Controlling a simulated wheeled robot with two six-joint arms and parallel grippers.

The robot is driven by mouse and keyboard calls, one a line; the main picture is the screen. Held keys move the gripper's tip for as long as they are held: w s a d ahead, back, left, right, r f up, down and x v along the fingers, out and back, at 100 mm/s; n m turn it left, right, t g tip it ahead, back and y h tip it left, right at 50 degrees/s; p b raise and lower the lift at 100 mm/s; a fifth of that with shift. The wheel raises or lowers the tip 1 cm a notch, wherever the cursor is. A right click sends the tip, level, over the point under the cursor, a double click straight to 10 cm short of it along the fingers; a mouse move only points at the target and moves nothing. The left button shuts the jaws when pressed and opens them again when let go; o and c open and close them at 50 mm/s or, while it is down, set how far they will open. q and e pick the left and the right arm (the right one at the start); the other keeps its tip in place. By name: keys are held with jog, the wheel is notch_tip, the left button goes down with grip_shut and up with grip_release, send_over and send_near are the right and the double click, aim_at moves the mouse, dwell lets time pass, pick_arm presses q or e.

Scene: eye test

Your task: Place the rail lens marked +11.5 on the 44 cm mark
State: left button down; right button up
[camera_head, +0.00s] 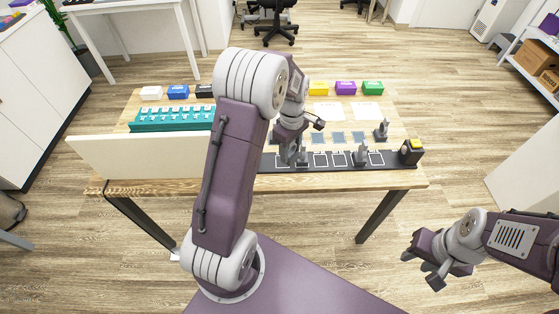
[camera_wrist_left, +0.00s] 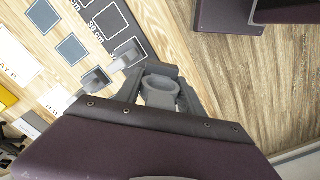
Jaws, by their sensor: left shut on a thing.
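The black rail (camera_head: 325,161) with white-outlined squares runs along the table's front edge. It also shows in the left wrist view (camera_wrist_left: 84,16), where a "30 cm" mark is readable. My left gripper (camera_head: 291,150) is over the rail's left part, shut on a grey rail lens (camera_wrist_left: 160,92) with a ring-shaped frame. Its marking cannot be read, and the arm partly hides it in the head view. Other grey lens holders stand on the rail (camera_head: 360,155) and behind its right end (camera_head: 381,130). My right gripper (camera_head: 420,271) is open and empty, out over the floor at lower right.
A cream panel (camera_head: 140,157) and teal rack (camera_head: 172,118) stand on the table's left. Yellow (camera_head: 345,88), purple (camera_head: 345,88) and green boxes (camera_head: 372,88) line the back.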

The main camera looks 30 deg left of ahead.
pick_arm(q)
jog(key=w+a+r+n+p, duration=0.1)
jog(key=w+a+r+n, duration=0.25)
jog(key=n, duration=0.45)
jog(key=shift+n, duration=0.3)
jog(key=f, duration=0.7)
jog(key=shift+s+a, duration=0.35)
notch_tip(320, 180, down, 4)
jog(key=shift+s+r, duration=0.1)
jog(key=shift+r, duration=0.05)
jog(key=c, duration=0.7)
grip_release()
